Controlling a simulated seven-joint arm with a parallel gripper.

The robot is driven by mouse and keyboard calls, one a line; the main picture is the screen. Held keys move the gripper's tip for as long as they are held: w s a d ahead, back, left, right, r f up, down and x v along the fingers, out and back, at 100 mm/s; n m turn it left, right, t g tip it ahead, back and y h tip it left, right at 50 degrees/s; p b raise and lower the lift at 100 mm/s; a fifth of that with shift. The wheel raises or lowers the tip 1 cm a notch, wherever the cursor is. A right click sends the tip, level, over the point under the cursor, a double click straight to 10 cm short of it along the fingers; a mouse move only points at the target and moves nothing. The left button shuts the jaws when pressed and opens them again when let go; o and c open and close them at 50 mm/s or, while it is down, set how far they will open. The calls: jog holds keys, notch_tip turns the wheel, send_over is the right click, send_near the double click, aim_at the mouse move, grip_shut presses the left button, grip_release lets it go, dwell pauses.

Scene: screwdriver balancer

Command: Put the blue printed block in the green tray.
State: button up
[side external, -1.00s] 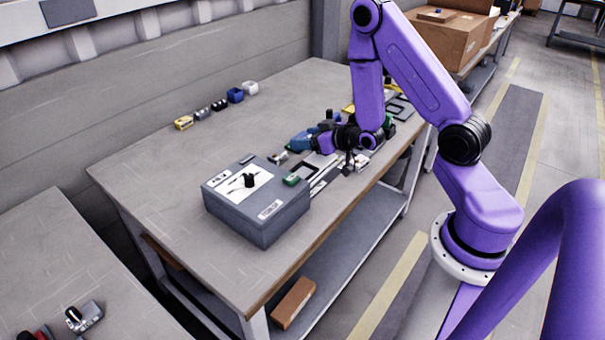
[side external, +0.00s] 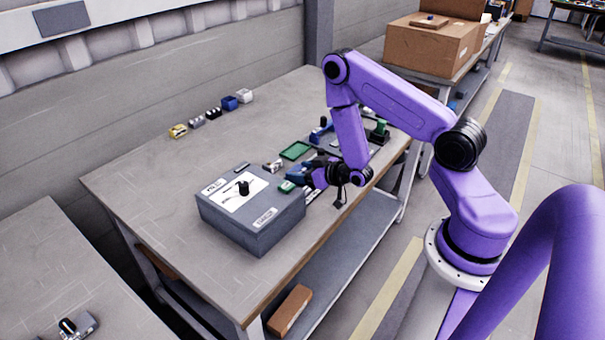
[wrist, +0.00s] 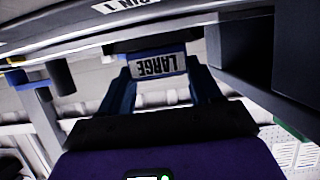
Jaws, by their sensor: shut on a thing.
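The blue printed block (wrist: 158,66) sits between my gripper's blue fingers in the wrist view. Its white label reads "LARGE", upside down. My gripper (side external: 298,173) is shut on it, just beyond the right back corner of the grey box in the side view. The block cannot be made out clearly there. The green tray (side external: 308,148) is a shallow green-rimmed frame on the table, behind my gripper and apart from it.
The grey box (side external: 268,232) with labels and a black knob stands close to my gripper. A small green piece (side external: 286,186) is at its back edge. Several small blocks (side external: 213,113) line the table's back. A green-and-dark fixture (side external: 379,132) stands to the right. The table's left is clear.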

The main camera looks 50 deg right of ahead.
jog(key=shift+f, duration=0.25)
jog(key=o, duration=1.2)
jog(key=shift+f, duration=0.1)
jog(key=shift+s+f, duration=0.1)
jog(key=shift+f, duration=0.05)
jog(key=v, duration=0.6)
jog(key=shift+s, duration=0.3)
jog(key=shift+s+r, duration=0.35)
jog(key=c, duration=0.3)
